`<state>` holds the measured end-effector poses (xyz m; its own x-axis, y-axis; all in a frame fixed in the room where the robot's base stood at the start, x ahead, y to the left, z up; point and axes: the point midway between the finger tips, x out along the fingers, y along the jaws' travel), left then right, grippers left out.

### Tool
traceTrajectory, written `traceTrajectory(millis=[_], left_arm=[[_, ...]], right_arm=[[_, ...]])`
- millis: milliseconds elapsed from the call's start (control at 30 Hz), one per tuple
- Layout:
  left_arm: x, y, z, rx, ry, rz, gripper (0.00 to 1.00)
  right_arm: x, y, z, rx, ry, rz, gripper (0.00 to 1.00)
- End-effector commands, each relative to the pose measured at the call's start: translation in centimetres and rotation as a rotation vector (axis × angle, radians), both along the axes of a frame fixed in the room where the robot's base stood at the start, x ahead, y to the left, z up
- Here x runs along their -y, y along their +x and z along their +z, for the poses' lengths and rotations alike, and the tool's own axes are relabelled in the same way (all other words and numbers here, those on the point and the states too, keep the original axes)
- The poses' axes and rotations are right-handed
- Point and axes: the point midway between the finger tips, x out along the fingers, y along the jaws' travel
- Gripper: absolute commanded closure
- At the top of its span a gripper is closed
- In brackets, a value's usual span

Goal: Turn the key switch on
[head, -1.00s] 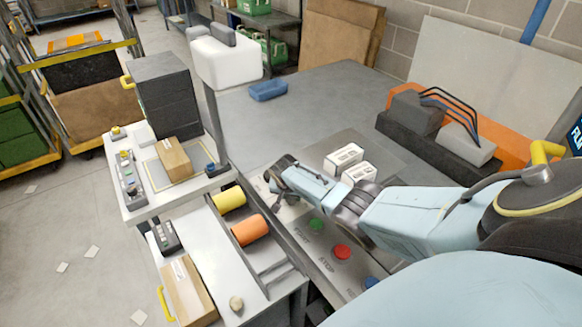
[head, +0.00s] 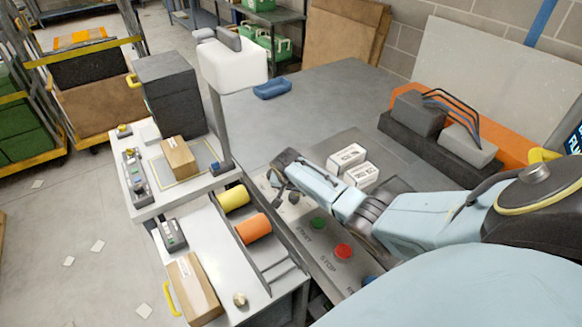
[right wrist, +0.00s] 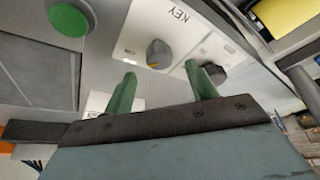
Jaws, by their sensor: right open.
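The key switch is a round grey knob with an orange mark (right wrist: 159,54), on a white plate labelled KEY in the right wrist view. My right gripper (right wrist: 163,86) is open, its two green fingers apart and empty. The key knob shows beyond the gap between the fingertips, and I see no contact. A second dark knob (right wrist: 214,72) lies close by the right-hand finger, partly hidden by it. In the head view my right gripper (head: 276,182) is low over the far end of the control panel (head: 303,239), and the arm hides part of it. My left gripper is not in view.
The panel also carries a green START button (head: 318,223) and a red STOP button (head: 343,251). Two white blocks (head: 347,157) stand just behind my right arm. The grey tabletop behind is mostly clear.

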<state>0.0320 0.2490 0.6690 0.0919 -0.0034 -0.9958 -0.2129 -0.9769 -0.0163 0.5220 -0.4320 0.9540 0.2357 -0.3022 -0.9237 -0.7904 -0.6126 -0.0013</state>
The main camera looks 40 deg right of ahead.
Motion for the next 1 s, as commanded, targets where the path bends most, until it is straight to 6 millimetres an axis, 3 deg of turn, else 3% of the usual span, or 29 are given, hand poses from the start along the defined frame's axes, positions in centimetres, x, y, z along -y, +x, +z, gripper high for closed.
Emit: traceTrajectory(millis=[33, 600, 1000], left_arm=[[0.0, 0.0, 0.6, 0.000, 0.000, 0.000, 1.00], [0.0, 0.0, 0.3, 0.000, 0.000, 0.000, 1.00], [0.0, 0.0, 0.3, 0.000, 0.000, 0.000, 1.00]], right_arm=[[-0.2, -0.3, 1.0, 0.000, -0.001, 0.001, 0.43], [-2.4, -1.9, 7.4, 0.001, 0.000, 0.000, 0.43], [-2.6, -2.1, 8.2, 0.000, 0.000, -0.001, 0.43]])
